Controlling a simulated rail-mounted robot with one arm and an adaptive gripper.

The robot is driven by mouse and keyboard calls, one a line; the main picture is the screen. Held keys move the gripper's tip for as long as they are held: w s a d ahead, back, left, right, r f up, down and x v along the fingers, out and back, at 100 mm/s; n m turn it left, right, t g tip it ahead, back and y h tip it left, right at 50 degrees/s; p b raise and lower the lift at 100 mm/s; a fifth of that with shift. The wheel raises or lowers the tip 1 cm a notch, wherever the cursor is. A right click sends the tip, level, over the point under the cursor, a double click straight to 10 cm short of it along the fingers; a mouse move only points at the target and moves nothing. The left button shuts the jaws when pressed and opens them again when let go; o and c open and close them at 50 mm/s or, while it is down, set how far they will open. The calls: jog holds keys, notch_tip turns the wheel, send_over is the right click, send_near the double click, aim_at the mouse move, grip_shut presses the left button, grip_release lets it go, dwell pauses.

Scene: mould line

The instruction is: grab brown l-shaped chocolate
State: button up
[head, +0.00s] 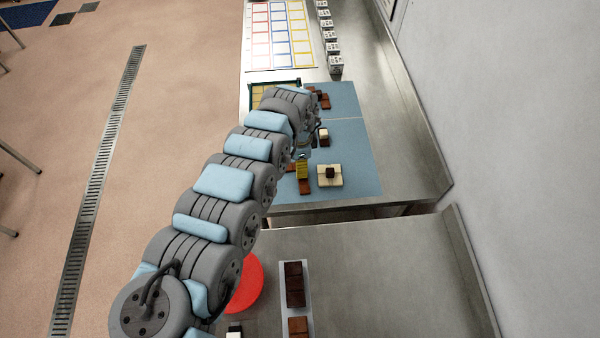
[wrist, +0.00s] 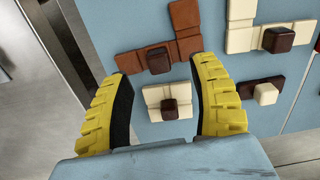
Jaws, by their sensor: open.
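In the wrist view a milk-brown L-shaped chocolate (wrist: 187,47) lies on the blue mat, with a dark brown cube (wrist: 158,61) on its lower arm. My gripper (wrist: 162,68) is open, its yellow fingers wide apart. The L-shape lies just beyond the fingertips, and the right fingertip overlaps its edge in the picture. A cream piece (wrist: 153,97) with a dark brown cube on it shows between the fingers, and nothing is gripped. In the head view my gripper (head: 303,169) is over the mat and partly hidden by my arm.
Cream pieces with a dark cube (wrist: 278,39) and a dark brown piece with a cream cube (wrist: 265,93) lie to the right in the wrist view. The blue mat (head: 350,150) has free room on its right. A chocolate-bearing strip (head: 311,310) lies on the nearer table.

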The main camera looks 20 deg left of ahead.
aim_at(304, 186)
jog(key=shift+f, duration=0.5)
jog(key=f, duration=0.4)
jog(key=shift+d, duration=0.4)
jog(key=shift+f, duration=0.55)
jog(key=shift+a, duration=0.1)
grip_shut()
